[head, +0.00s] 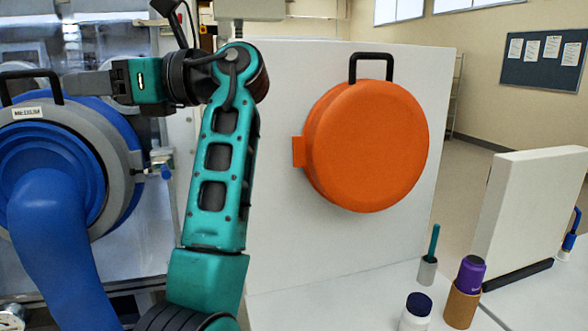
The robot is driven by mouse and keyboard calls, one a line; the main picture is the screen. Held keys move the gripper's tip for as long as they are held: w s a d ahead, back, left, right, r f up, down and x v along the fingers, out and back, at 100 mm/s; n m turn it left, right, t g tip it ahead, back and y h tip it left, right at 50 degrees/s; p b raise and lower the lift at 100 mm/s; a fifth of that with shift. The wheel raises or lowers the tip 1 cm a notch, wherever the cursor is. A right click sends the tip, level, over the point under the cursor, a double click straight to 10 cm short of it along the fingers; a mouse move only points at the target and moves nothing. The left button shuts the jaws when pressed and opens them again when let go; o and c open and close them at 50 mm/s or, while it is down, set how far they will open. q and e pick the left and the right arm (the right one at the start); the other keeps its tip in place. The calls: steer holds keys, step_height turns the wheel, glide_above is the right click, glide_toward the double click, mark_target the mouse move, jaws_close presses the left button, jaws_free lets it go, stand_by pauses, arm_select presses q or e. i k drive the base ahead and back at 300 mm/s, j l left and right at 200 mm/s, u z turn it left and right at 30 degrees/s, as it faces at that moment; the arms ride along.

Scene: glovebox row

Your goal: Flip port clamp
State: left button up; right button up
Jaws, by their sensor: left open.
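A glove port with a grey ring (92,160) and a blue glove (50,215) is at the left. A black handle (56,88) arches over its top, and a small latch-like part (158,165) sits at the ring's right side. I cannot tell which of these is the clamp. My left gripper (72,86), on a teal arm, points left with its fingers beside the handle's right leg. The fingers are seen edge-on, and contact with the handle cannot be made out. My right gripper is out of view.
A round orange cover (368,145) with a black handle (371,66) is on a white panel (275,220). A purple-capped bottle (470,275) in a brown holder, a dark-capped white jar (416,312) and a pen cup (427,271) stand lower right. A white upright board (525,215) is farther right.

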mark_target(167, 174)
steer(key=k, duration=1.3)
